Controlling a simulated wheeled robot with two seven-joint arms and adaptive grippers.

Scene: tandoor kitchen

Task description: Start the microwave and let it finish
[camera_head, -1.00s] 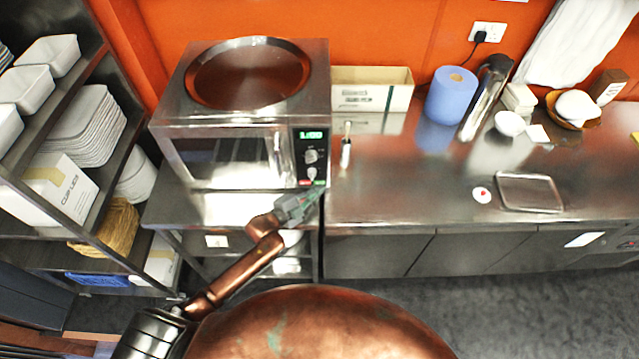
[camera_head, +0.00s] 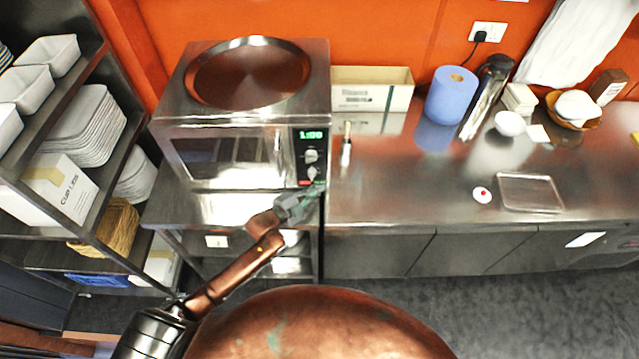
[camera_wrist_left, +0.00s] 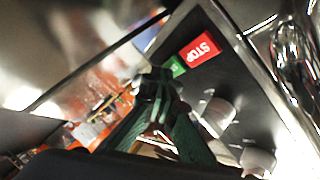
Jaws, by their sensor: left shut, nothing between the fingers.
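The steel microwave (camera_head: 222,155) stands at the left end of the counter with its door shut. Its green display (camera_head: 311,135) reads 1:00. Two knobs (camera_head: 311,156) sit below the display. In the left wrist view, a red STOP button (camera_wrist_left: 200,49) and a green button (camera_wrist_left: 178,67) sit side by side on the panel. My left gripper (camera_head: 319,188) is shut and empty, its tips at the panel's lower edge by the green button. The wrist view shows the fingertips (camera_wrist_left: 156,76) partly covering that button; I cannot tell whether they touch it. My right gripper is not in view.
A round metal tray (camera_head: 248,75) lies on the microwave. A cardboard box (camera_head: 371,90), a blue roll (camera_head: 451,95) and a small tray (camera_head: 530,193) are on the counter to the right. A shelf with white dishes (camera_head: 85,127) stands at left.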

